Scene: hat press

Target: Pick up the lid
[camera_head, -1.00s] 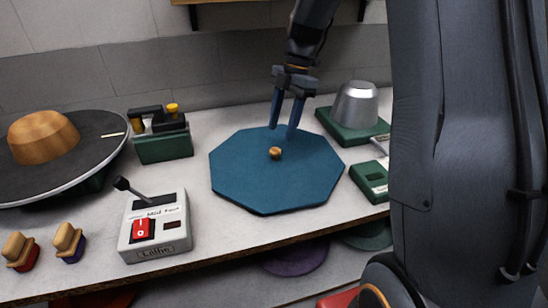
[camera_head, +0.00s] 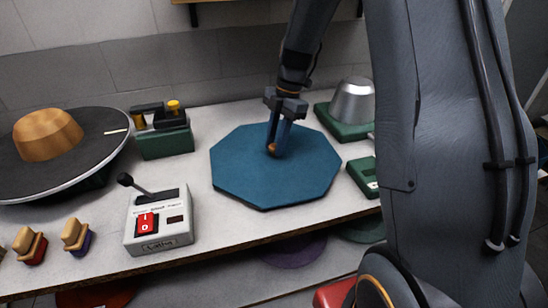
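The lid (camera_head: 240,172) is a flat blue octagon lying on the white worktop. It has a small round wooden knob (camera_head: 272,149) at its middle. My gripper (camera_head: 276,148) points down from above, with its two blue fingers at the knob. The fingers look close together in this view. They partly cover the knob, and I cannot tell whether they are pressed on it or just around it. The lid looks flat, with no visible gap under its edge.
A white control box (camera_head: 160,218) with a lever and red switch stands front left. A wide dark disc with a wooden dome (camera_head: 48,135) is at the far left. A green-based metal dome (camera_head: 353,101) stands behind right, and a green box (camera_head: 363,177) beside the lid.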

